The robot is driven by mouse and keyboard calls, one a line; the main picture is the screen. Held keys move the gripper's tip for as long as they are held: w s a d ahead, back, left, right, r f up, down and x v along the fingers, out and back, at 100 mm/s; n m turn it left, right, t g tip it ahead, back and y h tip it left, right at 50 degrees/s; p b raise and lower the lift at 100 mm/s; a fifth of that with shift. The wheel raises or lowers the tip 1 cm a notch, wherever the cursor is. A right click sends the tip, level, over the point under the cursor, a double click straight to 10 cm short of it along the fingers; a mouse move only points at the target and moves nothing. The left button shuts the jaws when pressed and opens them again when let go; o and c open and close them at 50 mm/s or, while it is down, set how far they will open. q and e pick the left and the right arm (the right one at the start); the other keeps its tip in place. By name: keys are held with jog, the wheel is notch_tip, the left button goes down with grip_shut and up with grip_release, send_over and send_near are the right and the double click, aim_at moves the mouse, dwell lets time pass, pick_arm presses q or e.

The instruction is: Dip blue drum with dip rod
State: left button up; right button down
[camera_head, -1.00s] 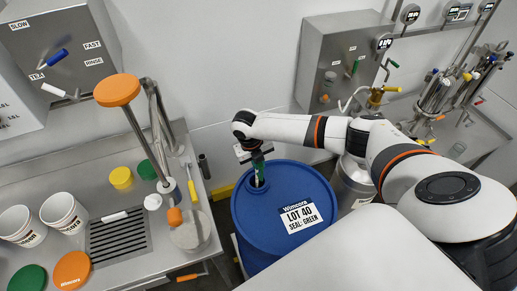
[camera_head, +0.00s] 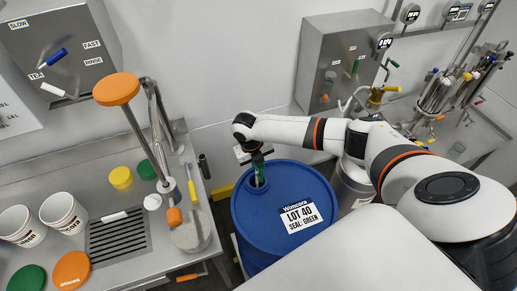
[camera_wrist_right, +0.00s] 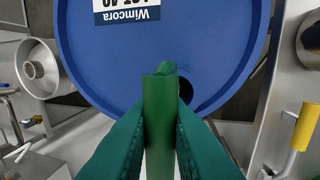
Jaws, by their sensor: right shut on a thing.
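The blue drum (camera_head: 270,225) stands on the floor between the left bench and my right arm, its label reading "LOT 40 SEAL: GREEN". My right gripper (camera_head: 257,163) is above the drum's open bung hole, near the back left of its lid. It is shut on the green handle of the dip rod; the handle (camera_wrist_right: 160,110) also shows in the right wrist view, between the fingers. In the head view a thin part runs from the gripper down to the hole. The rod's lower end is hidden. The dark hole (camera_wrist_right: 186,88) shows beside the handle. My left gripper is not in view.
A steel bench (camera_head: 190,262) with a drain grate, white cups (camera_head: 64,212) and coloured caps stands at the left. A steel container (camera_head: 352,185) stands right of the drum, partly behind my arm. A rack of coloured-handled rods (camera_head: 445,90) is at the far right.

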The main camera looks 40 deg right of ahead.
aim_at(258, 176)
jog(key=shift+f+b, duration=1.6)
jog(key=shift+f, duration=0.75)
